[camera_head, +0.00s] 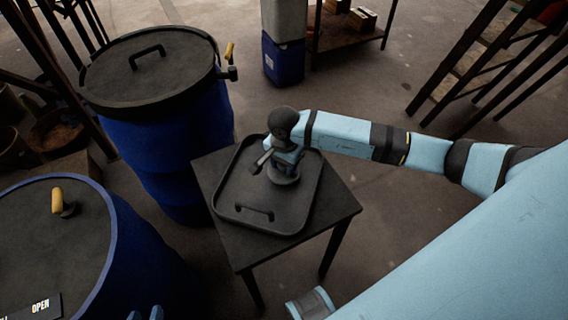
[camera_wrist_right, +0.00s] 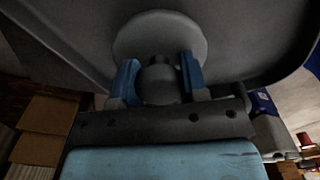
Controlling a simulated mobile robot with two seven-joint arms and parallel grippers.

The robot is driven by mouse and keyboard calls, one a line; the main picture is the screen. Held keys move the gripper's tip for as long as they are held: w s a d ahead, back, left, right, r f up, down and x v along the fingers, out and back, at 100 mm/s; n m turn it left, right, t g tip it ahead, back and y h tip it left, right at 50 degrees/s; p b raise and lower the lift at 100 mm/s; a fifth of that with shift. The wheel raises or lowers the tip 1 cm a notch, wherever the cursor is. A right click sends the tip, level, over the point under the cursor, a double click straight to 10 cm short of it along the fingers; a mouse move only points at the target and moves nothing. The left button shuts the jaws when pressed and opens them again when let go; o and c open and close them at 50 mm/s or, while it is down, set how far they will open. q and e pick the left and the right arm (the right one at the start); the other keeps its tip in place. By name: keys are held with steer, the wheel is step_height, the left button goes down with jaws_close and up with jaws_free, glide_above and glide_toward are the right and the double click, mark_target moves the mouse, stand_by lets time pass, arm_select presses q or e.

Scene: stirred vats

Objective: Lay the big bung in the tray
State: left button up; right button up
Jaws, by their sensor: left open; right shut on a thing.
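The big bung, a grey disc with a round knob, shows under my right gripper (camera_head: 284,158) in the head view (camera_head: 285,178). In the right wrist view its disc (camera_wrist_right: 180,27) fills the upper middle, and the blue fingers of the gripper (camera_wrist_right: 160,80) are shut on its knob. The bung is over the dark tray (camera_head: 301,205); I cannot tell whether it touches the floor of the tray. The tray lies on a small dark table (camera_head: 245,252). My left gripper (camera_head: 145,314) is open at the bottom edge, only its blue fingertips showing.
A blue vat (camera_head: 185,135) with a handled dark lid stands left of the table. A nearer blue vat (camera_head: 112,240) with a yellow-handled fitting (camera_head: 58,200) fills the lower left. A dark ladder-like frame (camera_head: 470,60) stands at the upper right. Bare floor lies between it and the table.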

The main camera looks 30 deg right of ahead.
steer(key=shift+f, duration=0.15)
steer(key=o, duration=0.9)
steer(key=shift+r, duration=0.25)
step_height(320, 180, up, 12)
steer(key=shift+f, duration=0.1)
